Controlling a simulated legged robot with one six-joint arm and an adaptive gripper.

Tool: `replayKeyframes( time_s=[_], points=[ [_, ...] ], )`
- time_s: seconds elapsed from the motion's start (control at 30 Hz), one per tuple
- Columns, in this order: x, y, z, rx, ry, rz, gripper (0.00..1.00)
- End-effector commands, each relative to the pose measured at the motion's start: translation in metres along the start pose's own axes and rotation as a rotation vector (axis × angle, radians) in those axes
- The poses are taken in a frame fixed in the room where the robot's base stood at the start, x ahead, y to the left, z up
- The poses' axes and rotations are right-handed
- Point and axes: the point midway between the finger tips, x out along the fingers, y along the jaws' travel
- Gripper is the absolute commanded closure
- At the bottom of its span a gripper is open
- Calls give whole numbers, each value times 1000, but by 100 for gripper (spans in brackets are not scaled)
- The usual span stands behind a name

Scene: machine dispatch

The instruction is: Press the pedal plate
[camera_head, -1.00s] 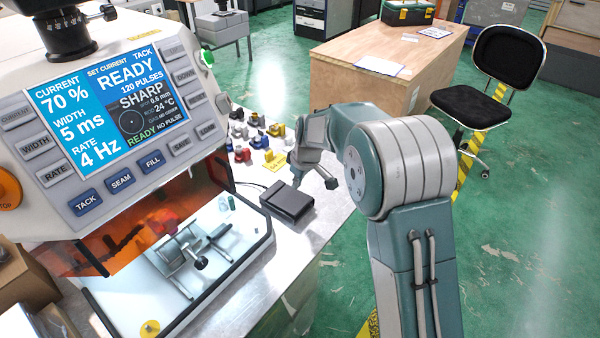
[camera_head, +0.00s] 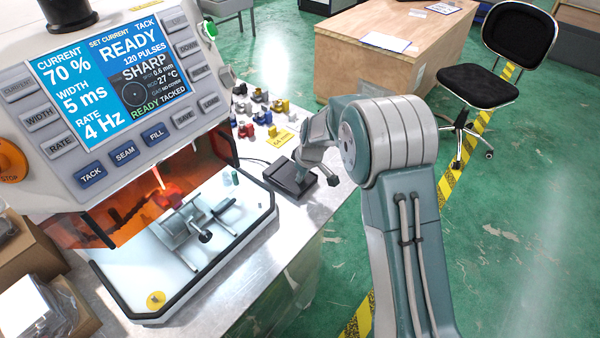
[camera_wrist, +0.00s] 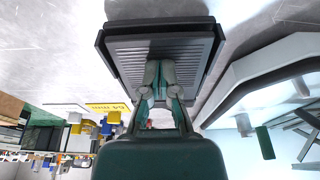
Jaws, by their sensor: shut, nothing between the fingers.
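The black pedal (camera_head: 283,179) lies on the metal bench beside the machine. In the wrist view its ribbed plate (camera_wrist: 190,55) fills the top middle, inside a dark frame. My gripper (camera_wrist: 160,66) is shut and empty, its fingertips over the middle of the ribbed plate and apparently touching it. In the head view my gripper (camera_head: 301,177) comes down onto the pedal and hides part of it. The machine's screen (camera_head: 115,70) reads READY, TACKED, 27 °C.
Several small coloured parts (camera_head: 262,112) and a yellow label (camera_head: 281,137) stand on the bench behind the pedal. The machine's open tray (camera_head: 150,272) is to the left. A wooden desk (camera_head: 365,75) and a black chair (camera_head: 478,85) stand beyond, with green floor between.

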Motion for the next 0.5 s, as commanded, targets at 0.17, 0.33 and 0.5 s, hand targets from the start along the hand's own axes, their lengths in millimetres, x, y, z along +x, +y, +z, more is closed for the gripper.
replayKeyframes(
  time_s=[0.17, 0.33, 0.5],
  points=[
    [12, -2, 8, 1, -16, -9, 100],
    [13, -2, 10, 1, -19, -11, 100],
    [-1, -2, 4, 0, -13, -6, 100]
  ],
)
